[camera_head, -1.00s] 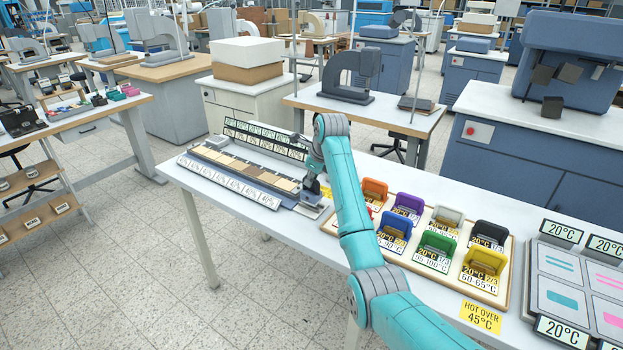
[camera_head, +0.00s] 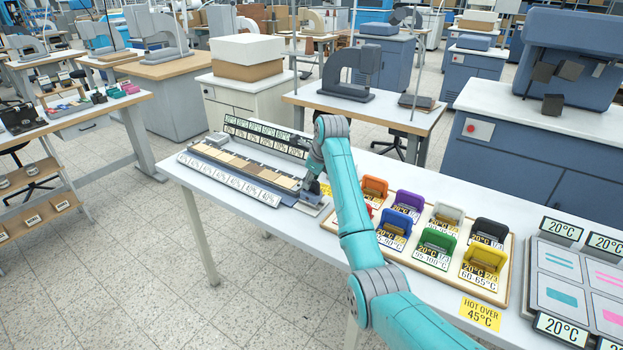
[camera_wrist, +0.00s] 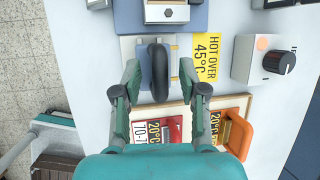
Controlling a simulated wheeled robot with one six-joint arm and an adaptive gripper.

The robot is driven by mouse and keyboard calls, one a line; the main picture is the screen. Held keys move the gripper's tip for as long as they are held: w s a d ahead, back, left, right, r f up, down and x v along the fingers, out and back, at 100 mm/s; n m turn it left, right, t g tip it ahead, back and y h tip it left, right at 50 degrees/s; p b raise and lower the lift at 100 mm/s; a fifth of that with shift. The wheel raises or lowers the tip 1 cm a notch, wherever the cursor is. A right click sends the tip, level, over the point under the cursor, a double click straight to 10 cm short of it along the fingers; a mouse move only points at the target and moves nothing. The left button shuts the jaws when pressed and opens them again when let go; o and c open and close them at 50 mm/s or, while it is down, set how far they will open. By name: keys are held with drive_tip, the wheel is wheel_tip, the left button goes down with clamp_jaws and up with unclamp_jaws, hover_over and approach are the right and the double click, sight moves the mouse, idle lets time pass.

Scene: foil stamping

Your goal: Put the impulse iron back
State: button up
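A dark rounded handle (camera_wrist: 159,72), apparently the impulse iron's, stands on a blue-grey base over a white plate in the wrist view. My gripper (camera_wrist: 160,70) has its two fingers on either side of this handle, with a visible gap on each side; it looks open. In the head view my gripper (camera_head: 312,186) is low over the table, at the right end of the long strip tray (camera_head: 281,198). There my arm hides most of the iron. I cannot tell whether the iron rests fully flat.
A wooden rack (camera_head: 506,290) of coloured holders with temperature labels stands close on the right. A control box with a black knob (camera_wrist: 285,63) and a yellow "HOT OVER 45°C" label (camera_wrist: 207,57) are beside the iron. Plates with 20°C displays (camera_head: 557,292) lie farther right.

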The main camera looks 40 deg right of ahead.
drive_tip(key=shift+r, duration=0.3)
drive_tip(key=v, duration=1.2)
drive_tip(key=shift+r, duration=0.35)
